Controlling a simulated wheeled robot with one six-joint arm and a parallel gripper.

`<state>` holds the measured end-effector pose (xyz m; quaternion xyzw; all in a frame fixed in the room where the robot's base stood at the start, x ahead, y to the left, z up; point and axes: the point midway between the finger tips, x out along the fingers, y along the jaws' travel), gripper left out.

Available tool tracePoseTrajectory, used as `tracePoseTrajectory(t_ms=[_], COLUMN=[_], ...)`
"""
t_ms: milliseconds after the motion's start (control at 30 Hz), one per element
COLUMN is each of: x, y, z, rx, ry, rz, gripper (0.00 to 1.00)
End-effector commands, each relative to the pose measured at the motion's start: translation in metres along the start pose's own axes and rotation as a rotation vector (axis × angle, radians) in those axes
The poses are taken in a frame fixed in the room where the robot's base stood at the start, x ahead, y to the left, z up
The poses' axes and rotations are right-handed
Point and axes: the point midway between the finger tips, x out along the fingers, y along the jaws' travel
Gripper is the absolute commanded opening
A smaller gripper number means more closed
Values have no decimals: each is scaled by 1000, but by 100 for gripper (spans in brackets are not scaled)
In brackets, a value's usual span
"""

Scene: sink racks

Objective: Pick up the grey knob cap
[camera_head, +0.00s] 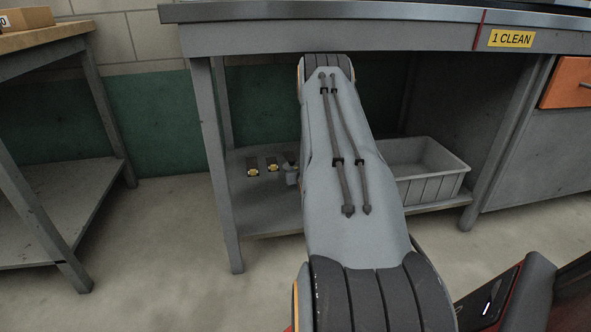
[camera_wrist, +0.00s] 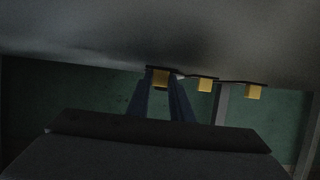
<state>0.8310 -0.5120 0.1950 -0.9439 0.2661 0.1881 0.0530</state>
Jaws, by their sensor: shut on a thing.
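My gripper (camera_wrist: 161,90) is under the table at the lower shelf. In the head view my arm hides most of this spot, and only part of my gripper (camera_head: 291,175) shows at the arm's left edge. I cannot tell whether the cap is clear of the shelf.
Two similar yellow-and-dark pieces (camera_head: 253,170) (camera_head: 272,165) stand to the left on the lower shelf (camera_head: 262,214). A grey bin (camera_head: 433,187) stands to the right. The tabletop (camera_head: 370,16) is close above my arm, with table legs (camera_head: 217,165) at the sides.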

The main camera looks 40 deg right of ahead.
Motion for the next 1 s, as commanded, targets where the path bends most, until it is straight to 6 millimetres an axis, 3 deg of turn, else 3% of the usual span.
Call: tracePoseTrajectory(t_ms=[567, 833, 1000], x=[-14, -44, -78], y=[0, 1, 1], z=[-35, -22, -8], rx=[0, 1, 1], ry=[3, -1, -4], rz=[0, 1, 1], gripper=[0, 0, 0])
